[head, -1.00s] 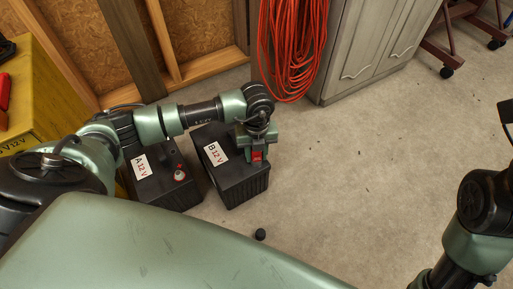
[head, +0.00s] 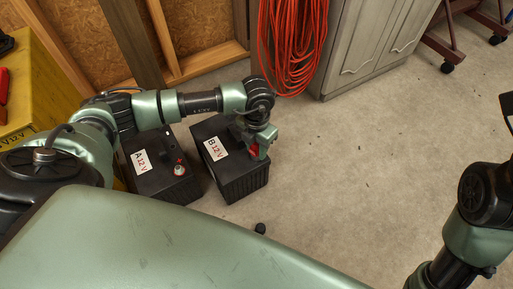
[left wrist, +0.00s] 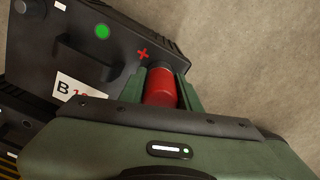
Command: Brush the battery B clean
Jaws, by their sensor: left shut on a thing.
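Battery B (head: 238,184) is a black box with a white "B 12V" label, upright on the floor. It also shows in the left wrist view (left wrist: 48,38), with a green round spot and a red plus mark on its top. My left gripper (head: 255,150) is over the right end of its top. In the left wrist view its fingers (left wrist: 161,86) are shut on a red cylinder (left wrist: 161,90), which looks like the brush's handle. Its far end is close to the plus mark; bristles and any contact with the terminal are hidden. My right gripper is out of view.
Battery A (head: 165,187), with a red-and-white round part on top, stands close left of battery B. A yellow cabinet (head: 45,95) is at left. An orange cable coil (head: 288,45) hangs behind. A small dark thing (head: 260,228) lies on the floor. Floor at right is clear.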

